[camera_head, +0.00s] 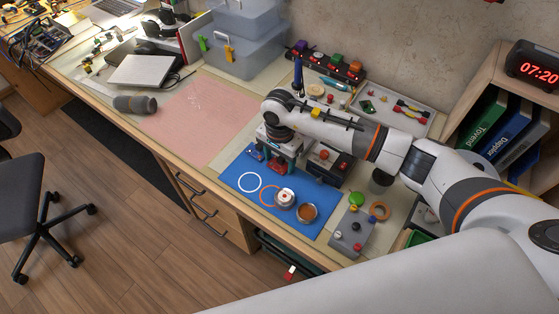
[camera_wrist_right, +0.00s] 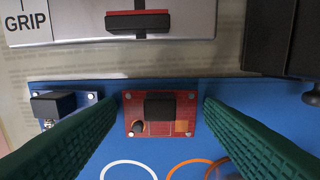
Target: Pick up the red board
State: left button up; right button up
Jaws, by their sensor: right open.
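The red board (camera_wrist_right: 160,127), a small square board with a black block and a round knob on it, lies on the blue mat (camera_wrist_right: 140,88). In the right wrist view it sits between the two green fingers of my right gripper (camera_wrist_right: 160,104). The fingers are open, one at each side of the board, with the right tip very close to its edge. I cannot tell if they touch it. In the head view my right gripper (camera_head: 277,159) hangs over the back of the mat and partly hides the red board (camera_head: 275,167). My left gripper is not in view.
A blue board (camera_wrist_right: 84,99) lies just left of the red one. White and orange rings (camera_head: 248,182) are marked on the mat, with a small round device (camera_head: 285,198) and an orange-brown dish (camera_head: 307,212). A grey button box (camera_head: 352,232) stands right. The pink mat (camera_head: 200,118) is largely clear.

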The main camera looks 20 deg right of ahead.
jog(key=shift+f, duration=0.1)
jog(key=shift+c, duration=0.9)
jog(key=c, duration=0.6)
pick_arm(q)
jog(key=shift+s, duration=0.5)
pick_arm(e)
jog(key=shift+o, duration=0.2)
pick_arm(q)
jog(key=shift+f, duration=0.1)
